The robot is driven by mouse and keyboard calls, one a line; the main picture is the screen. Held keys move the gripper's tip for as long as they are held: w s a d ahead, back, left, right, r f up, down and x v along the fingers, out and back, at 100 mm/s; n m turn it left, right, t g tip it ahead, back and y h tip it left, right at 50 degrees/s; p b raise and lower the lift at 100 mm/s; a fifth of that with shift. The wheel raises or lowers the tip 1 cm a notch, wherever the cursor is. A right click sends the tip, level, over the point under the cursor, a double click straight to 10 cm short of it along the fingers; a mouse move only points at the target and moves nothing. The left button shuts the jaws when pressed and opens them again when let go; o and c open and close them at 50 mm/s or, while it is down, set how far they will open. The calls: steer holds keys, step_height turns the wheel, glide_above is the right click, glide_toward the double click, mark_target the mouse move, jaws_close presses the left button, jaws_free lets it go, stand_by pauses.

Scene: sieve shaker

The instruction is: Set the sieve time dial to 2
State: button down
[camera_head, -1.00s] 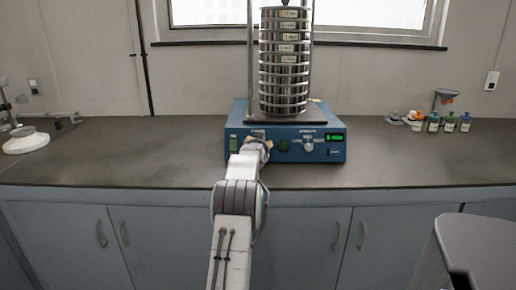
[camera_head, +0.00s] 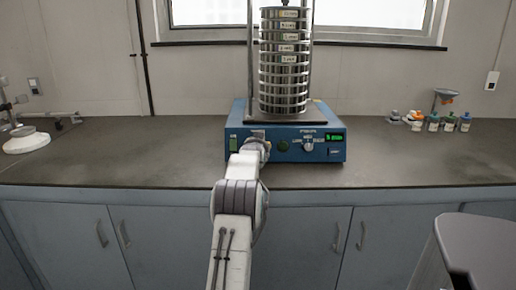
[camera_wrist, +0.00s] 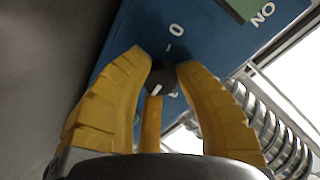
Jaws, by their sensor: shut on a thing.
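The sieve shaker (camera_head: 240,152) is a blue box on the counter carrying a tall stack of metal sieves (camera_head: 284,65). My gripper (camera_head: 260,145) is at the left part of its front panel and hides the dial there in the head view. In the wrist view, the yellow fingers of my gripper (camera_wrist: 162,72) are closed around a small dark dial (camera_wrist: 163,77). A short white mark shows on the dial's lower part. A white 0 with a tick stands on the panel beyond it. Another marking beside the dial is mostly hidden, so the exact setting cannot be read.
A second knob (camera_head: 308,145), a round green button (camera_head: 283,146) and a lit green display (camera_head: 334,137) are on the panel. A green switch (camera_head: 233,144) is at its left. Small bottles (camera_head: 433,122) stand at the right; the counter between is clear.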

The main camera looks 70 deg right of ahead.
steer(key=n, duration=0.4)
steer(key=shift+w+r+n+h+b, duration=0.15)
steer(key=shift+r+n+h+b, duration=0.05)
steer(key=shift+n+h+b, duration=0.15)
steer(key=c, duration=0.9)
jaws_free()
steer(key=shift+f, duration=0.15)
steer(key=v, duration=1.2)
steer(key=shift+d, duration=0.1)
